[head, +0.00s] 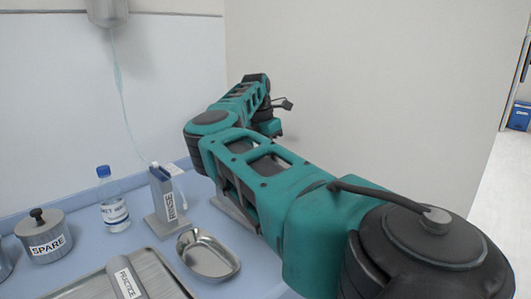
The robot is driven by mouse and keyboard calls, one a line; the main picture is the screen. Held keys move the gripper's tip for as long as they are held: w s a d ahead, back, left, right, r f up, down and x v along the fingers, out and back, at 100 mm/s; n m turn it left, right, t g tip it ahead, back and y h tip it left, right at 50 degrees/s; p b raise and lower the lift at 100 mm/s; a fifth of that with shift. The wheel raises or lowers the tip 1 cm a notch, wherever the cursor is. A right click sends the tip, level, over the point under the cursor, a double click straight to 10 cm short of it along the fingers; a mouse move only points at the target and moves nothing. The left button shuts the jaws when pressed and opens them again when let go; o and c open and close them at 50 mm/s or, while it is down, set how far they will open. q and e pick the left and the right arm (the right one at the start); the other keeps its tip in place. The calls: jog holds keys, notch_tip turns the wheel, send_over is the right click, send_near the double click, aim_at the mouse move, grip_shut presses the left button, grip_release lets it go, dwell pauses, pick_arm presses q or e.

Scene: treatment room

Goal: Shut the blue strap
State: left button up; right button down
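I cannot make out a blue strap for certain. A grey upright holder (168,203) with a white label stands on the pale blue counter, and a small dark blue piece (155,165) shows at its top. I cannot tell whether this piece is a strap, or whether it is open or shut. A teal and black arm of mine comes in from the lower right, reaches over the counter and bends at its far end near the wall. My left gripper is out of view.
A blue-capped bottle (113,200), a lidded metal pot (43,238) labelled SPARE, a metal kidney dish (208,256) and a tray (160,270) with a PRACTICE-labelled block (124,279) stand on the counter (82,222). A thin tube (122,85) hangs at the wall.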

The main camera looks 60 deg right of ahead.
jog(key=shift+d+f, duration=0.15)
jog(key=shift+f, duration=0.2)
jog(key=shift+s+r, duration=0.1)
dwell(0.4)
jog(key=shift+r+p, duration=0.45)
jog(key=shift+r, duration=0.3)
notch_tip(320, 180, up, 12)
jog(key=w+a+p, duration=0.1)
jog(key=a, duration=0.1)
jog(key=shift+w+r, duration=0.15)
jog(key=shift+r, duration=0.1)
